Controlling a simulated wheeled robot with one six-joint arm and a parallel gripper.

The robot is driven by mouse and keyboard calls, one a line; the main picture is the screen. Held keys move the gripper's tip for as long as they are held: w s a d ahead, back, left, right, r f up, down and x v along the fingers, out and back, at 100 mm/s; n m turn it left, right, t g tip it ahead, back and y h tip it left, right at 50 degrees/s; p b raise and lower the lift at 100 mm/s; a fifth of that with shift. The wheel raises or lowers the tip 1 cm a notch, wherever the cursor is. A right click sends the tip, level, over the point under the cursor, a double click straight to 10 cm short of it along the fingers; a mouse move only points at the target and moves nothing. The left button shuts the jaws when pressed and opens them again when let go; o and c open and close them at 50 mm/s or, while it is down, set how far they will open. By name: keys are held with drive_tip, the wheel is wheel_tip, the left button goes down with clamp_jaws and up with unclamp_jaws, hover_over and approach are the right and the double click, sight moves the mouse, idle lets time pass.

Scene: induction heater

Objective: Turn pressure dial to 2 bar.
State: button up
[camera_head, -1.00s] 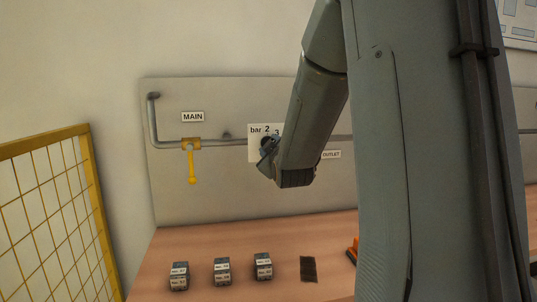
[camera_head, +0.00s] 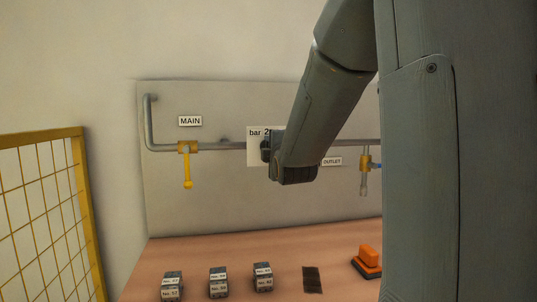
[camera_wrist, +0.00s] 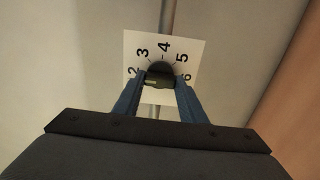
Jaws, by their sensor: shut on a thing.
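The pressure dial is a dark round knob (camera_wrist: 160,72) in front of a white scale plate (camera_wrist: 190,48). In the wrist view the plate shows the numbers 2 to 6 around the knob. My gripper (camera_wrist: 159,82) has its two blue fingers on either side of the knob and is shut on it. A pale mark on the knob lies toward the 2 side, but its exact reading is hard to tell. In the head view the scale plate (camera_head: 254,150) shows "bar" and 2, and my wrist hides most of the dial.
A MAIN valve with a yellow handle (camera_head: 187,168) hangs on the pipe at left. An outlet valve (camera_head: 365,163) is at right. Several labelled blocks (camera_head: 218,282), a dark pad (camera_head: 312,279) and an orange object (camera_head: 368,262) lie on the table. A yellow mesh fence (camera_head: 40,210) stands at left.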

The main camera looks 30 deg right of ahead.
idle(0.4)
drive_tip(key=o, duration=1.1)
drive_tip(key=shift+c, duration=0.2)
drive_tip(key=b+v, duration=0.1)
drive_tip(key=v, duration=0.6)
drive_tip(key=shift+s+a, duration=0.2)
drive_tip(key=shift+s, duration=0.2)
